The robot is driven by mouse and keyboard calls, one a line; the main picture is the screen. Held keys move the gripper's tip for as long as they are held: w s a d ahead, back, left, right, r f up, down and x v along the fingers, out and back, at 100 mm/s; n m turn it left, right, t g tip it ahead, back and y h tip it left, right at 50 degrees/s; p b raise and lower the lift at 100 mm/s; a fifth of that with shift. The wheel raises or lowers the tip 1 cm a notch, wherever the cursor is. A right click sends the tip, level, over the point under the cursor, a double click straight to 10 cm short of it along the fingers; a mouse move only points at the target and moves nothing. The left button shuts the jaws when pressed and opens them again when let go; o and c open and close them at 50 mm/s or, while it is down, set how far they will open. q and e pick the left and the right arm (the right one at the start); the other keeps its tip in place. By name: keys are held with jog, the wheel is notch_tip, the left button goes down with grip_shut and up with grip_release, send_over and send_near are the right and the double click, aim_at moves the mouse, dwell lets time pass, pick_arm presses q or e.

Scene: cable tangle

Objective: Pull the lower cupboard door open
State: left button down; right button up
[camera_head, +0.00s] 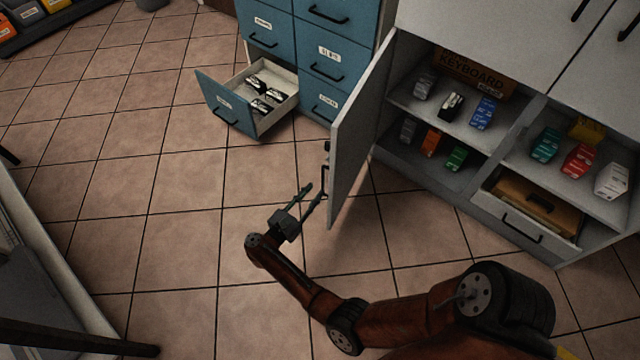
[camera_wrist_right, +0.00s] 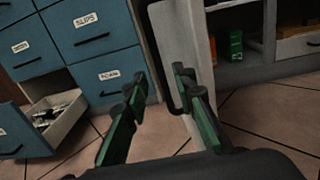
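The lower cupboard door (camera_head: 354,135) is grey-white and stands swung wide open, roughly square to the cupboard front. Its dark handle (camera_head: 326,178) is on the outer face near the free edge. My right gripper (camera_head: 309,192) is beside that free edge, on the handle side, with its two green fingers apart and nothing seen between them. In the right wrist view, the door (camera_wrist_right: 186,45) rises behind the fingers, and the right finger overlaps the door and handle; I cannot tell whether they touch. My left gripper is not in view.
The open cupboard (camera_head: 450,190) shows shelves with small boxes and a partly open inner drawer (camera_head: 530,213). A blue cabinet (camera_head: 310,60) stands to the left, with its bottom drawer (camera_head: 240,105) pulled out. Tiled floor (camera_head: 150,190) is clear left of my right arm.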

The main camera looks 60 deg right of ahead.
jog(key=a, duration=0.5)
jog(key=shift+w+a, duration=0.25)
jog(key=shift+a, duration=0.05)
